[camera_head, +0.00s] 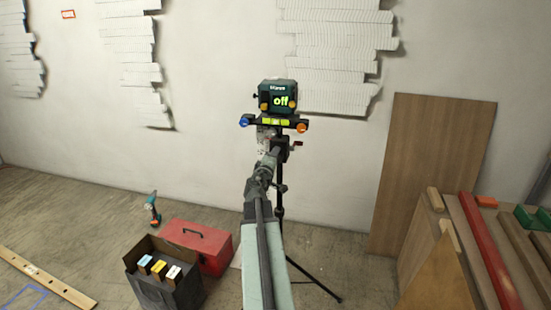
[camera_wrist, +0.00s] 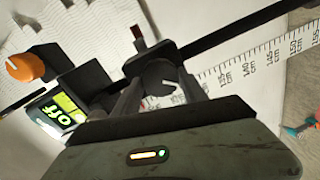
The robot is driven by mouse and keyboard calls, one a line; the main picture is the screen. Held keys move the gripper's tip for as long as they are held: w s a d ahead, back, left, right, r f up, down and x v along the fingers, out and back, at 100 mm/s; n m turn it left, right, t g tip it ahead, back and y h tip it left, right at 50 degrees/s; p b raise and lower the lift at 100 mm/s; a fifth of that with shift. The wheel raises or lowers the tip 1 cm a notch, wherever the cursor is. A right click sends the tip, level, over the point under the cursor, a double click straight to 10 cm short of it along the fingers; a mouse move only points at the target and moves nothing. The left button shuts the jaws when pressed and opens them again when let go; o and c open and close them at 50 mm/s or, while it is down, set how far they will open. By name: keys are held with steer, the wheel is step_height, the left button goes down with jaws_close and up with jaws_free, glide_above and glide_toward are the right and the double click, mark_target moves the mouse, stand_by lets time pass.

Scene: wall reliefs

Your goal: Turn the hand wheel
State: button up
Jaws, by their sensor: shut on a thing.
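A dark box-shaped device with a green "off" display (camera_head: 279,98) stands on a black tripod (camera_head: 281,200) in front of the wall. The display also shows in the wrist view (camera_wrist: 66,118). My gripper (camera_head: 272,143) reaches the tripod head just below the device. In the wrist view, my gripper (camera_wrist: 160,92) has its two fingers on either side of a dark grey round knob, which looks like the hand wheel (camera_wrist: 158,75). It is shut on this wheel. My gripper body hides the wheel's lower part. A red-tipped handle (camera_wrist: 138,34) sticks out beside it.
An orange knob (camera_head: 302,128) and a blue knob (camera_head: 244,121) flank the device. A white centimetre scale (camera_wrist: 265,58) runs near the black post. An open dark box (camera_head: 165,285), red toolbox (camera_head: 200,243) and drill (camera_head: 153,209) are on the floor at left. Boards (camera_head: 432,165) stand at right.

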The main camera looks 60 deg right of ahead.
steer(key=shift+w+a+f+n+g+h+b, duration=0.15)
steer(key=shift+n+g+h+b, duration=0.15)
steer(key=shift+n, duration=2.85)
steer(key=shift+w+f+n+g+h+b, duration=0.15)
steer(key=shift+n+b, duration=0.25)
steer(key=shift+n, duration=2.75)
steer(key=shift+r, duration=0.1)
steer(key=o, duration=1.3)
steer(key=shift+o, duration=0.2)
steer(key=shift+s, duration=0.1)
